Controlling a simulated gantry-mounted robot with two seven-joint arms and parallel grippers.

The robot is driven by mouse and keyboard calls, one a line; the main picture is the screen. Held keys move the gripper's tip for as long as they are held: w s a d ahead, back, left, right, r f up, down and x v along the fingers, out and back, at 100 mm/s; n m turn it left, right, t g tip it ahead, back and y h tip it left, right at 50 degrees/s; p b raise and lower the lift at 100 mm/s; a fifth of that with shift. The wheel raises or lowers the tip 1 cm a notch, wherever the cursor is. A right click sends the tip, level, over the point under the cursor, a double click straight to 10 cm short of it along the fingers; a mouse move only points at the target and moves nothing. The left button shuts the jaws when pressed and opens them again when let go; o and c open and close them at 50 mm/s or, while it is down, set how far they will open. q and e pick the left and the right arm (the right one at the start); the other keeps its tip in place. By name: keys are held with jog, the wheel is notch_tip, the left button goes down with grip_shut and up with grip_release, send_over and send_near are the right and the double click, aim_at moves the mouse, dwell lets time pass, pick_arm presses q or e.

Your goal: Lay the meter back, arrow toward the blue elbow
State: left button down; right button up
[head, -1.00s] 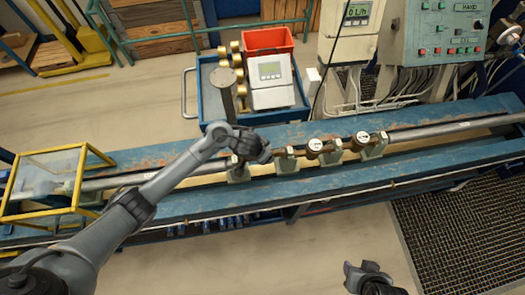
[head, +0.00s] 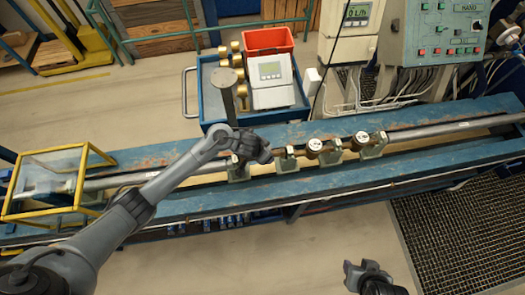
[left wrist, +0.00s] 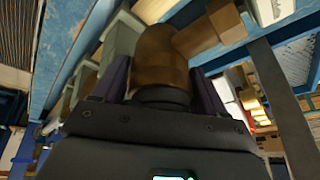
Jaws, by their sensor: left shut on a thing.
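My left gripper (head: 258,150) is low over the blue test bench, at the left end of the row of meters. In the left wrist view, its fingers (left wrist: 160,88) are shut on a brown, rounded meter body (left wrist: 160,52). In the head view the gripper hides most of this meter, so its dial and arrow cannot be read. Two brown meters with white dials, a middle one (head: 314,147) and a right one (head: 361,138), sit in line to its right. My right gripper (head: 366,272) hangs in front of the bench, apart from everything; its jaws are unclear. I cannot make out a blue elbow.
The bench (head: 430,160) carries a grey pipe (head: 440,130) and green-grey supports (head: 287,164). Behind stands a blue cart (head: 207,100) with brass parts, a grey display unit (head: 271,88) and a red bin (head: 268,41). A yellow-framed clear guard (head: 85,172) covers the bench's left end.

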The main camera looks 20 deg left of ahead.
pick_arm(q)
jog(key=shift+w+f, duration=0.1)
jog(key=shift+f, duration=0.05)
dwell(0.4)
jog(key=shift+f+b, duration=0.85)
jog(key=shift+f, duration=0.3)
jog(key=shift+f, duration=0.4)
dwell(0.6)
jog(key=shift+c, duration=0.5)
grip_release()
jog(key=shift+b, duration=0.3)
jog(key=shift+o, duration=0.5)
jog(key=shift+f, duration=0.1)
